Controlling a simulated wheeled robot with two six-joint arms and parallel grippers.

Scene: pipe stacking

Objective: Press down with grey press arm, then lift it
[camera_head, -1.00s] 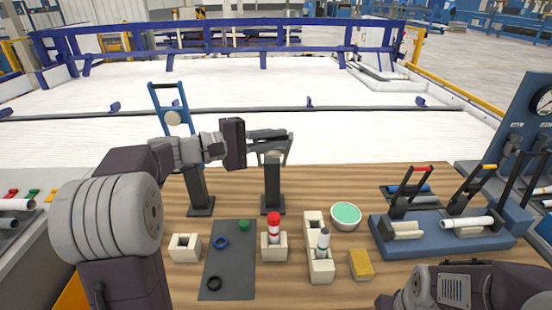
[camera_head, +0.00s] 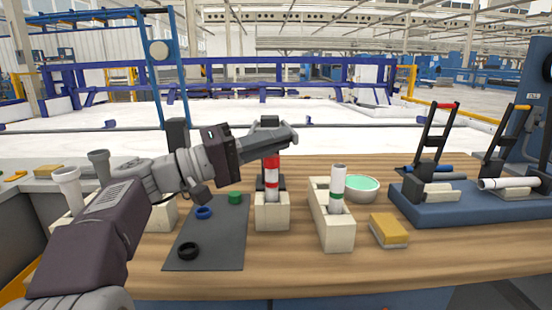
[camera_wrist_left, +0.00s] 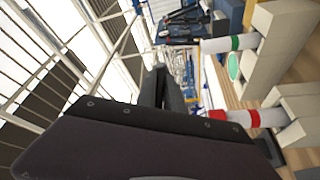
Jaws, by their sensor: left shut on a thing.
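My left gripper (camera_head: 285,136) reaches in from the left with its grey fingers level and close together, just above a red-and-white pipe (camera_head: 272,165). That pipe stands upright in a cream block (camera_head: 272,212). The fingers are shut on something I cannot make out. The wrist view shows the red-banded pipe (camera_wrist_left: 236,118) beside the gripper, its end partly covered by the gripper body. I cannot pick out the grey press arm for sure; a dark post (camera_head: 269,122) stands behind the fingers. My right gripper is not in view.
A second cream block (camera_head: 331,222) holds a white pipe (camera_head: 338,180) with a green band. A green-topped bowl (camera_head: 362,188), a yellow sponge (camera_head: 389,228) and a blue fixture (camera_head: 470,205) stand to the right. A dark mat (camera_head: 222,255) with rings lies left.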

